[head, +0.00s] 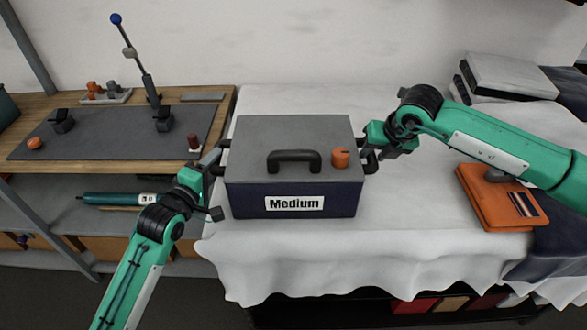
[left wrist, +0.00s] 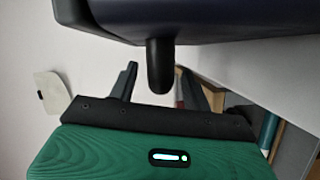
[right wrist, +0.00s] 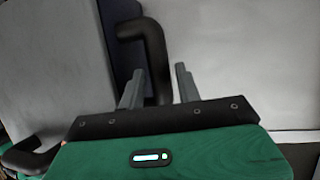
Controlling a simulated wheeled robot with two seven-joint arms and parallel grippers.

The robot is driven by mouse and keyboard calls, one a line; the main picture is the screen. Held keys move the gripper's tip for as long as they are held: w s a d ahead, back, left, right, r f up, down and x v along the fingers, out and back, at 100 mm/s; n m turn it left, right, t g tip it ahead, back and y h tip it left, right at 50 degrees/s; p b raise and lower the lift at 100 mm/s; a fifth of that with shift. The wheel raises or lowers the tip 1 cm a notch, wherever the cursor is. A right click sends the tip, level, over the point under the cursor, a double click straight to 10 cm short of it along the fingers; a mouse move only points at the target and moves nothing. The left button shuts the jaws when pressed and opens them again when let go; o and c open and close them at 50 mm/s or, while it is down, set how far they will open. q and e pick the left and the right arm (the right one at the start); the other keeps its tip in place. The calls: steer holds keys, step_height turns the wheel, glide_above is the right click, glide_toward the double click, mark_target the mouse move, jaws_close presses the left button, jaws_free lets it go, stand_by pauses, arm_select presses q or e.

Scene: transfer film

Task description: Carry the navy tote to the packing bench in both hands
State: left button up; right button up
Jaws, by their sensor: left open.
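The navy tote (head: 242,200) stands upright on the white-clothed table (head: 410,215), with a grey lid, a black top handle, an orange knob and a "Medium" label. It has a black handle on each side. My left gripper (head: 213,184) is open at the tote's left side; in the left wrist view the left side handle (left wrist: 160,65) shows between its fingers. My right gripper (head: 377,153) is open at the right side; in the right wrist view the right side handle (right wrist: 157,65) shows between its spread fingers. A wooden-topped bench (head: 224,108) stands at left.
The bench carries a dark mat (head: 95,135), a blue-tipped lever (head: 147,85), a small tray (head: 105,97) and an orange knob (head: 35,143). An orange case (head: 490,205) and stacked grey boxes (head: 505,75) lie right of the tote. The cloth behind the tote is clear.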

arm_select(q)
steer(key=shift+x, duration=1.35)
arm_select(e)
steer(key=shift+x, duration=1.3)
arm_select(q)
steer(key=c, duration=0.7)
arm_select(e)
steer(key=c, duration=0.7)
arm_select(q)
jaws_close()
arm_select(e)
jaws_close()
steer(key=shift+d, duration=0.1)
arm_select(q)
steer(key=shift+w+r, duration=0.1)
steer(key=shift+r, duration=0.15)
arm_select(e)
steer(key=shift+w+r, duration=0.2)
steer(key=shift+r, duration=0.05)
